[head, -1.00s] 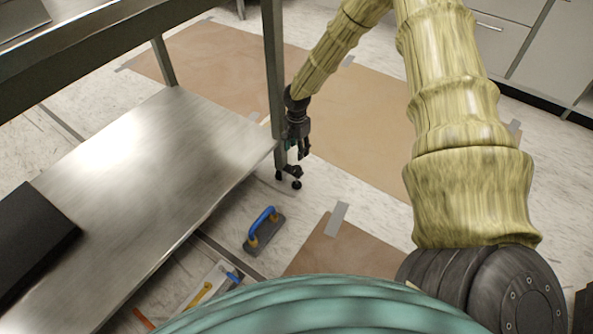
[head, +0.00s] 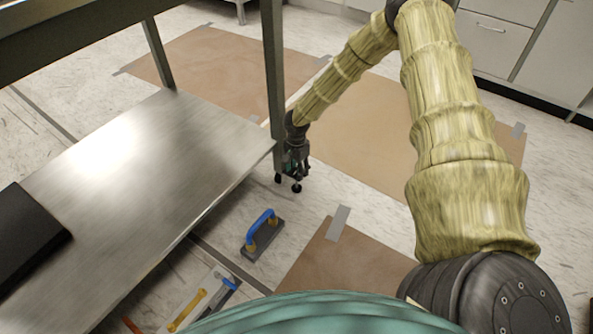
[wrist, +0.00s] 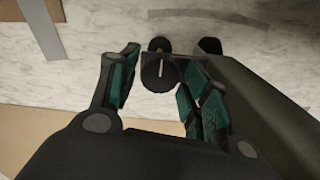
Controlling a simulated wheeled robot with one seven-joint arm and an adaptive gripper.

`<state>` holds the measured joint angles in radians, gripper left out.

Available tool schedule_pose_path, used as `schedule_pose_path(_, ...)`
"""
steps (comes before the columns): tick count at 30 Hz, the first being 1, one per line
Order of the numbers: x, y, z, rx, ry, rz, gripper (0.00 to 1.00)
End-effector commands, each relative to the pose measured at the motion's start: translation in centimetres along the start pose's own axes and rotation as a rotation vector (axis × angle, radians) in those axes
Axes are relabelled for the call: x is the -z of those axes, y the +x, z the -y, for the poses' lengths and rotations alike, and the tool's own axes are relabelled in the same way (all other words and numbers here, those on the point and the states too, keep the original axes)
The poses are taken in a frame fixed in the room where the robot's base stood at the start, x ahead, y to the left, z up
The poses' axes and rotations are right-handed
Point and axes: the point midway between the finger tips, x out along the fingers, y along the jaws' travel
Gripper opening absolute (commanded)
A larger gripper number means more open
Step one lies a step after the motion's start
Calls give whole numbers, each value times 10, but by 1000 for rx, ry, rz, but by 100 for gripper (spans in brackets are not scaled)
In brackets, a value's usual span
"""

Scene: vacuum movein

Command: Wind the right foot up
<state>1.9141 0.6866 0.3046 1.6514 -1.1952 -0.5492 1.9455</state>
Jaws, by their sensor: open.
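The right foot of the steel table is a small dark fitting at the bottom of the leg (head: 273,75). Two black ball ends (head: 296,188) show there, low over the floor. In the wrist view a dark round knob (wrist: 158,73) with a pale slot lies between my fingertips, with a black ball on either side beyond it. My gripper (wrist: 160,82) is open around the knob, with a visible space on the left side; whether the right finger touches it I cannot tell. In the head view my gripper (head: 295,168) hides most of the foot.
The leg (wrist: 262,105) runs close along the right finger. The low steel shelf (head: 150,170) is left of my gripper. A blue-handled float (head: 262,235) and a yellow-handled tool (head: 188,308) lie on the floor. Taped brown floor sheets (head: 350,130) lie to the right.

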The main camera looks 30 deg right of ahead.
Motion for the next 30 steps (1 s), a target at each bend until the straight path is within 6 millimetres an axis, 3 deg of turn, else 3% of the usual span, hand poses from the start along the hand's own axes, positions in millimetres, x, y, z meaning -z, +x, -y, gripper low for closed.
schedule_pose_path(6,0,0,0,0,0,0,46)
schedule_pose_path(12,0,0,0,0,0,0,14)
schedule_pose_path(30,0,-6,0,-3,-101,-3,14)
